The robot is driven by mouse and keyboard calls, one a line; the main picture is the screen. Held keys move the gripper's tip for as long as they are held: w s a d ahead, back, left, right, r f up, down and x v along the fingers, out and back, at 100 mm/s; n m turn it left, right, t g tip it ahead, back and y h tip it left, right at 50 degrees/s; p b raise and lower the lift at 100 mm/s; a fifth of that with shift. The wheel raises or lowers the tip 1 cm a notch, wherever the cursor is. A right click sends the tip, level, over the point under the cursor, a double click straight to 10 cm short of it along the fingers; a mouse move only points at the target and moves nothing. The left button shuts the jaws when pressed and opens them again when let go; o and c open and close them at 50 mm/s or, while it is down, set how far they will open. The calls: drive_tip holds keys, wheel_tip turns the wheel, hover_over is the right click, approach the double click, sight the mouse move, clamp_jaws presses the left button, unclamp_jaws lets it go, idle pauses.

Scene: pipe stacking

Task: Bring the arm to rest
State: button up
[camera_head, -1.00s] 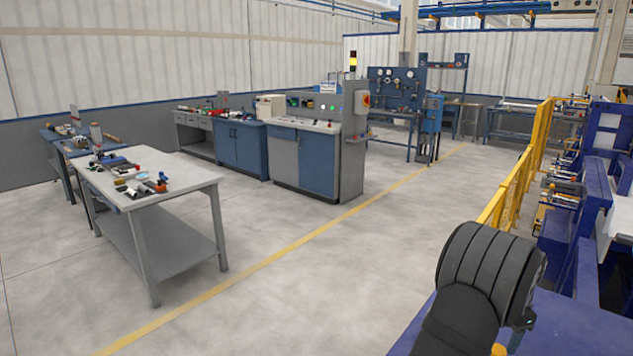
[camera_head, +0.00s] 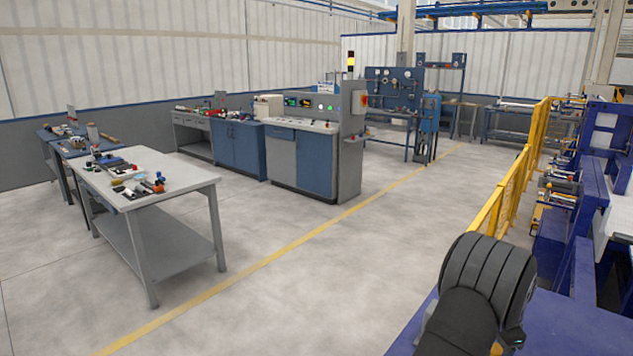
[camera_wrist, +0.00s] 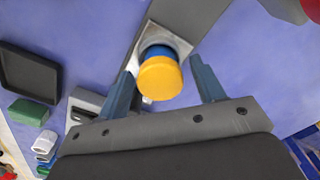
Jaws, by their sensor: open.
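In the wrist view my gripper (camera_wrist: 163,88) shows its two blue-grey fingers spread apart. A yellow-topped round piece with a blue band below it (camera_wrist: 160,78) stands on a light square plate (camera_wrist: 172,40) and shows between the fingers, with a gap to each finger. In the head view a dark, ribbed part of my arm (camera_head: 487,280) shows at the lower right, over a blue table surface (camera_head: 570,325). My gripper itself is not visible in the head view.
In the wrist view a black tray (camera_wrist: 28,72), a green block (camera_wrist: 28,112) and a red object (camera_wrist: 311,9) lie around the blue surface. In the head view a yellow railing (camera_head: 512,185) and blue machinery (camera_head: 565,225) stand at the right. The middle floor is clear.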

drive_tip(key=r, duration=0.3)
drive_tip(key=shift+s+d+r, duration=0.1)
drive_tip(key=shift+s+r, duration=0.15)
drive_tip(key=s+d+r, duration=0.2)
drive_tip(key=s+r, duration=0.5)
drive_tip(key=s, duration=0.5)
drive_tip(key=s+a+f+n, duration=0.1)
drive_tip(key=s+a+f, duration=0.1)
drive_tip(key=s+a, duration=1.05)
drive_tip(key=w+d+f, duration=0.2)
drive_tip(key=w+f, duration=0.3)
drive_tip(key=shift+w, duration=0.35)
drive_tip(key=shift+o, duration=0.5)
